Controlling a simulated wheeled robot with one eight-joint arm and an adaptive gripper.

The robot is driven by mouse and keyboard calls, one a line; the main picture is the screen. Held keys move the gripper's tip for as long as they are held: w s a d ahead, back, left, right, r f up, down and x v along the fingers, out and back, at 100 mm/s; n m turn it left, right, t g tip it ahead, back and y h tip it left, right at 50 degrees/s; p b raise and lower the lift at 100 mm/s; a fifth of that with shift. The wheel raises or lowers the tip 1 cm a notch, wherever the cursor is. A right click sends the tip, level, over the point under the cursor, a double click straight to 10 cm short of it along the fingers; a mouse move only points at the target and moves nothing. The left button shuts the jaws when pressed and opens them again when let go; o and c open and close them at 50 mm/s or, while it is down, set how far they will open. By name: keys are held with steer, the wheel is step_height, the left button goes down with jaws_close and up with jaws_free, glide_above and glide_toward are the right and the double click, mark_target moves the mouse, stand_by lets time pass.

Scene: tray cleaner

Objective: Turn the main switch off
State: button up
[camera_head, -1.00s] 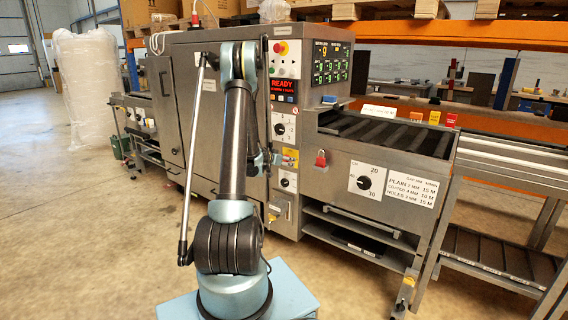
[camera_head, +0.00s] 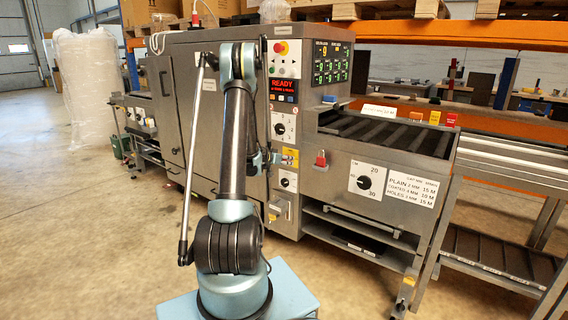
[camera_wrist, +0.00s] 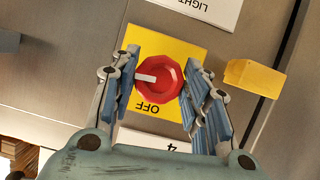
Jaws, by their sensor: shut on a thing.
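The main switch is a red rotary knob (camera_wrist: 160,76) on a yellow plate (camera_wrist: 188,48) in the wrist view. Its white pointer mark points left in that picture. The word OFF is printed upside down on the plate below the knob. My gripper (camera_wrist: 160,82) has its fingers on both sides of the knob and is shut on it. In the head view the yellow plate (camera_head: 290,153) shows on the machine front, just right of my wrist. The knob is hidden or too small to tell there.
A yellow block (camera_wrist: 254,78) sticks out beside the switch in the wrist view. The machine (camera_head: 210,110) has a lit READY display (camera_head: 282,86) and a red emergency button (camera_head: 280,47) above.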

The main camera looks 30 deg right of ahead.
steer(key=n+g+h, duration=0.1)
steer(key=n, duration=0.2)
steer(key=n+g+h, duration=0.1)
steer(key=n+g, duration=0.1)
steer(key=n, duration=0.1)
steer(key=n+g+h, duration=0.1)
steer(key=n, duration=0.2)
steer(key=shift+w+f+n+h, duration=0.15)
steer(key=shift+w+n+h, duration=0.15)
steer(key=shift+h, duration=0.1)
steer(key=shift+a+n+g+h, duration=0.1)
steer(key=shift+n+g+h, duration=0.2)
steer(key=shift+n+h, duration=0.85)
steer(key=shift+n+y, duration=0.45)
steer(key=shift+n, duration=0.1)
steer(key=o, duration=1)
steer(key=shift+f, duration=0.1)
steer(key=shift+s, duration=0.1)
